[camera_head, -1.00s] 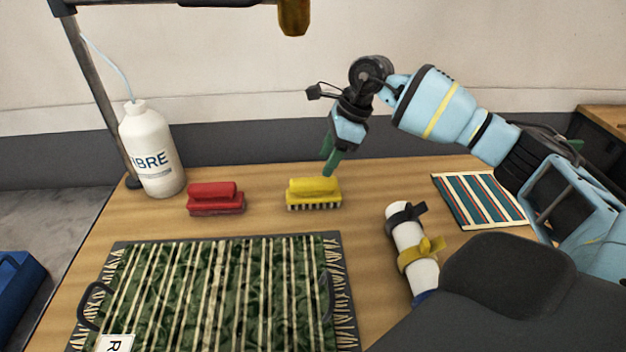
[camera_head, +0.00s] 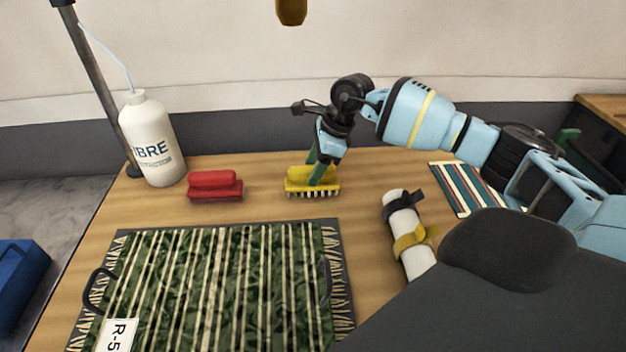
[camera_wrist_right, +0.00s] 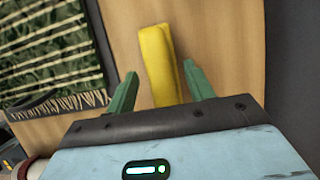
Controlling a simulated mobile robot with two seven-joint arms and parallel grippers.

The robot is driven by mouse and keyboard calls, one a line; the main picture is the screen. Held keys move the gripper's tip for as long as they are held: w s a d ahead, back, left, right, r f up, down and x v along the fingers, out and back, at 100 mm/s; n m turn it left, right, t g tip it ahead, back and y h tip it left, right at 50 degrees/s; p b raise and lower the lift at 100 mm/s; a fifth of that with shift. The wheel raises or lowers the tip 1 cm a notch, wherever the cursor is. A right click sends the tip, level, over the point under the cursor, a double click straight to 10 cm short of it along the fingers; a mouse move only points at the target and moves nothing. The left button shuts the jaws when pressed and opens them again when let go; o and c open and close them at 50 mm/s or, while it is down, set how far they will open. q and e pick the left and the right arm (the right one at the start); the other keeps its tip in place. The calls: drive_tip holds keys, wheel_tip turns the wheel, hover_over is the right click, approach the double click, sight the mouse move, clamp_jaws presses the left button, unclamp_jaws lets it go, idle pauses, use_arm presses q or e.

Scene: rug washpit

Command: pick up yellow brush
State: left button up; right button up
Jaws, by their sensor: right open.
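The yellow brush (camera_head: 297,186) lies on the wooden table, bristles down, right of the red brush (camera_head: 215,186). My right gripper (camera_head: 317,170) is at the yellow brush from above, its green fingers in front of part of the handle. In the right wrist view the yellow brush (camera_wrist_right: 161,62) lies between the two open fingers of my right gripper (camera_wrist_right: 156,85), with a gap showing to the left finger and the right finger close to its edge. Whether a finger touches it, I cannot tell. My left gripper is not in view.
A striped green rug (camera_head: 215,285) covers the front of the table. A white bottle (camera_head: 150,140) stands at the back left. A strapped white roll (camera_head: 402,225) and a small striped mat (camera_head: 468,188) lie to the right. Bare wood surrounds the yellow brush.

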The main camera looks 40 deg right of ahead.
drive_tip(key=shift+x, duration=0.8)
drive_tip(key=shift+f, duration=0.25)
drive_tip(key=shift+c, duration=0.3)
drive_tip(key=c, duration=0.7)
drive_tip(key=shift+c, duration=0.5)
drive_tip(key=shift+r, duration=0.15)
